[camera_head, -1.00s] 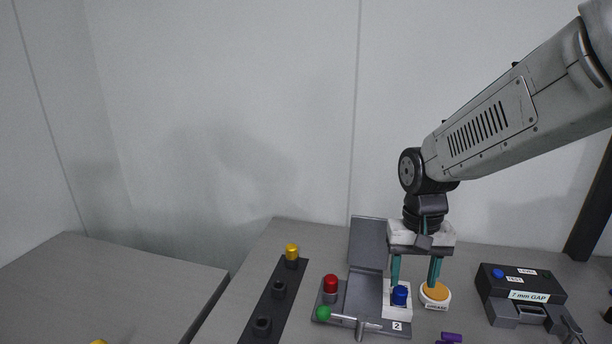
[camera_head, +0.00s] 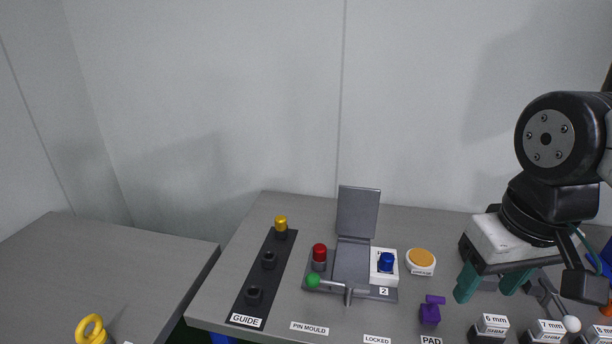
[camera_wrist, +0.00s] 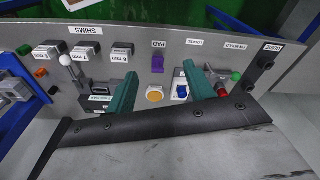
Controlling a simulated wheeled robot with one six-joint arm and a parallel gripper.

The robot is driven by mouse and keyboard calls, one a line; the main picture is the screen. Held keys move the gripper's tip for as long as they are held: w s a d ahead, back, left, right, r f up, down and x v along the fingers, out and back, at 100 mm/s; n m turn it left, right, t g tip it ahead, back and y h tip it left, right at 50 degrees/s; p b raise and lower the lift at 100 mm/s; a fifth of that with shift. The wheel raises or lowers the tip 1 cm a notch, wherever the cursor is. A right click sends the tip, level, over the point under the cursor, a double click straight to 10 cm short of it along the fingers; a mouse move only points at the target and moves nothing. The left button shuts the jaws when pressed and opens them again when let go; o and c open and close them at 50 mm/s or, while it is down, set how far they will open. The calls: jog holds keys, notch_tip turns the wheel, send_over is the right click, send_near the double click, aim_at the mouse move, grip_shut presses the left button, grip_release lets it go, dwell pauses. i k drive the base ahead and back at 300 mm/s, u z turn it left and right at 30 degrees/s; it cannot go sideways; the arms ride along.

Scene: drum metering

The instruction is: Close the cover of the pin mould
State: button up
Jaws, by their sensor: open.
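The pin mould is a dark grey plate (camera_head: 350,262) on the table. Its flat grey cover (camera_head: 358,212) stands raised at the back edge, open. On the mould are a red knob (camera_head: 319,252) at left, a lever with a green ball (camera_head: 313,281) across the front, and a blue knob (camera_head: 386,261) on a white block marked 2 at right. My gripper (camera_head: 488,286), with teal fingers, is open and empty to the right of the mould, apart from it. In the wrist view the fingers (camera_wrist: 163,88) are spread, and the right finger partly hides the mould.
An orange-topped round button (camera_head: 421,257) sits between mould and gripper. A purple piece (camera_head: 429,314) is in front. The black guide strip (camera_head: 266,262) with a yellow peg lies left. Labelled shim blocks (camera_head: 492,326) stand front right. Space above the mould is clear.

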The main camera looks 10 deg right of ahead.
aim_at(358, 208)
jog(key=z, duration=0.95)
jog(key=k, duration=0.9)
jog(key=u, duration=0.75)
jog(key=i, duration=1)
jog(key=z, duration=0.05)
